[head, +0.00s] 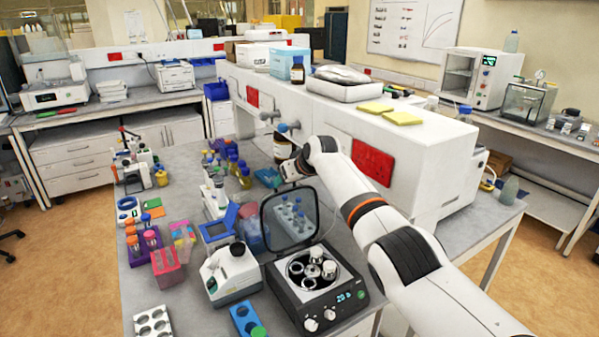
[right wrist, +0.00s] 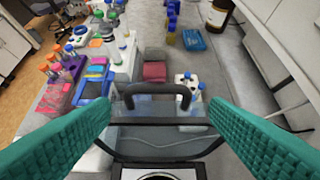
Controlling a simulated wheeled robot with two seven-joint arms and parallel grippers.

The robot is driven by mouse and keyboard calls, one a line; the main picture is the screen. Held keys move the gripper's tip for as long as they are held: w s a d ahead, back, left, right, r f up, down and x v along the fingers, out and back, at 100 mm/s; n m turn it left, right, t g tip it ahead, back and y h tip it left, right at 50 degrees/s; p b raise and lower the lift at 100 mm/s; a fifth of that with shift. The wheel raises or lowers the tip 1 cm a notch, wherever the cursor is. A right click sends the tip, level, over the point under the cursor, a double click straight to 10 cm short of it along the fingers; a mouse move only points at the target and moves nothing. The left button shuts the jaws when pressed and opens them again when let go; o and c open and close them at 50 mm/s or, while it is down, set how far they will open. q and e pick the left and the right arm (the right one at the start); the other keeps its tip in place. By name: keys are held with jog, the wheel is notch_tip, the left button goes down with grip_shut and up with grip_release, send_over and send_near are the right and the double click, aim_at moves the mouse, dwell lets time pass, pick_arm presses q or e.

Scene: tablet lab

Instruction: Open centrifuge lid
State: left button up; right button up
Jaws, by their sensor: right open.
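The black centrifuge (head: 318,285) sits at the front of the bench, its display lit and its rotor with several metal cups exposed. Its lid (head: 290,220), a dark frame with a clear window, stands raised at the back. My right gripper (head: 286,182) is beside the top of the lid, partly hidden in the head view. In the right wrist view its green-padded fingers (right wrist: 160,125) are spread wide on either side of the lid's dark handle (right wrist: 156,92), with visible gaps. My left gripper is not in view.
A white instrument (head: 232,272) stands close left of the centrifuge. A rack of blue-capped tubes (head: 291,214) shows through the lid window. Colored tube racks (head: 167,270) crowd the left side. A white bench unit with a red panel (head: 373,160) is behind my right arm.

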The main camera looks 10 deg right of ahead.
jog(key=b+v, duration=0.5)
jog(key=v, duration=0.7)
